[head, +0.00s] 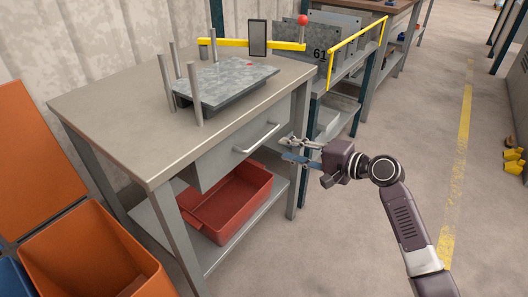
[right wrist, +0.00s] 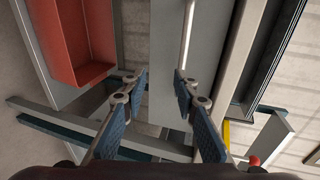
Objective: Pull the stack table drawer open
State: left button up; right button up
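The stack table (head: 110,108) stands at the left with its drawer (head: 215,160) under the top. The drawer front looks flush with the table, so it appears shut. A pale bar handle (head: 257,138) runs along the front; in the right wrist view the handle (right wrist: 188,35) lies beyond the fingertips, in line with the right-hand finger. My right gripper (head: 285,149) is open and empty, just to the right of the handle's near-right end and apart from it. Its two fingers also show spread in the right wrist view (right wrist: 159,80). My left gripper is not in view.
A red bin (head: 230,203) sits on the table's lower shelf. Grey sheets (head: 225,82) lie between upright posts on top. Orange bins (head: 85,250) stand at the near left. A yellow-railed rack (head: 355,50) is behind.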

aim_at(266, 138)
jog(key=shift+y, duration=0.5)
jog(key=w+a, duration=0.1)
jog(key=a, duration=0.1)
jog(key=w+a+r+b, duration=0.1)
jog(key=a, duration=0.2)
jog(key=w+a, duration=0.1)
jog(key=a, duration=0.1)
jog(key=shift+w+a+r+b, duration=0.2)
jog(key=shift+w+r+b, duration=0.1)
jog(key=shift+b, duration=0.1)
jog(key=shift+c, duration=0.4)
grip_shut()
